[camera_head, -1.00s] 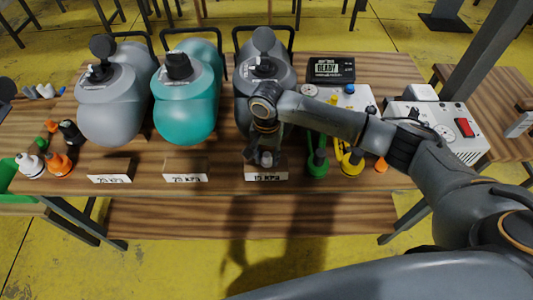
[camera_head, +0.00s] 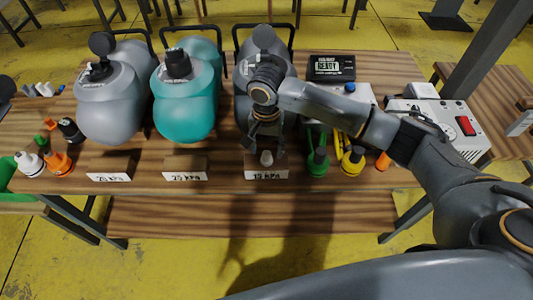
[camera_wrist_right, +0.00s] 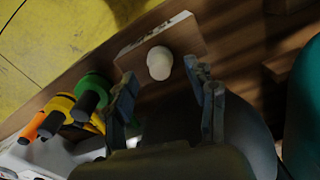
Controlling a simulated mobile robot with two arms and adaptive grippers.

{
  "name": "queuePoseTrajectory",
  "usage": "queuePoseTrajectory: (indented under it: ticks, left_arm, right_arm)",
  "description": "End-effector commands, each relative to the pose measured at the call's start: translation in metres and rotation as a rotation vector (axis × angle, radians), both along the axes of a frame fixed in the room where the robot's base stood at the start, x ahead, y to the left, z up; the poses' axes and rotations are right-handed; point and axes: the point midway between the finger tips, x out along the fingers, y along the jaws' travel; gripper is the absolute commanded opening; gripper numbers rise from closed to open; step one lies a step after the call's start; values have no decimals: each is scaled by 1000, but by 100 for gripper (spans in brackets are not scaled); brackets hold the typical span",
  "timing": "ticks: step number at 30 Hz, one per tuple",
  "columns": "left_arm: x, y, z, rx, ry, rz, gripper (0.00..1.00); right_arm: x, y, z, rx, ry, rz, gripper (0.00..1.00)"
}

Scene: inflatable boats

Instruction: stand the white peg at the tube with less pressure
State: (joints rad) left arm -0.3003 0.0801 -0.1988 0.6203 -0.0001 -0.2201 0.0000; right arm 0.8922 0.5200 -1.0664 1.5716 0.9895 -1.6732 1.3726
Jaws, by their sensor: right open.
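The white peg (camera_head: 266,158) stands upright on the wooden block (camera_head: 266,174) in front of the right grey tube (camera_head: 247,70); this block's label seems to read 15 or 13 kPa. The peg also shows in the right wrist view (camera_wrist_right: 160,62), on the block between the finger lines. My right gripper (camera_head: 264,145) is open, just behind and above the peg and apart from it. The left grey tube (camera_head: 108,110) and the teal tube (camera_head: 185,105) have their own labelled blocks (camera_head: 110,169), (camera_head: 186,168), with kPa figures that look higher. My left gripper is out of view.
Green (camera_head: 318,160) and yellow (camera_head: 352,161) nozzles stand right of the peg, by a gauge box partly behind my arm. A white box with a red switch (camera_head: 465,127) is at the right. Orange, black and white fittings (camera_head: 58,163) stand at the left.

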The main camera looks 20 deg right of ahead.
Motion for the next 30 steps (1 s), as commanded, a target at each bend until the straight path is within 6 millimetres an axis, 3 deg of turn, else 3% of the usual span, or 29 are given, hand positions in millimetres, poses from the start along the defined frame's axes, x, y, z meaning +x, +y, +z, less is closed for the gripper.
queuePoseTrajectory:
  ticks: [6,12,18,30]
  left_arm:
    - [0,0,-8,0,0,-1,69]
    - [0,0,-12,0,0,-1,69]
    - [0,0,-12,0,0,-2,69]
    - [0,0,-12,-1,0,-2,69]
  right_arm:
    - [1,0,48,1,-3,0,57]
    - [1,0,78,0,-1,-1,57]
    - [0,0,87,-1,0,-1,57]
    - [0,0,87,0,1,-1,57]
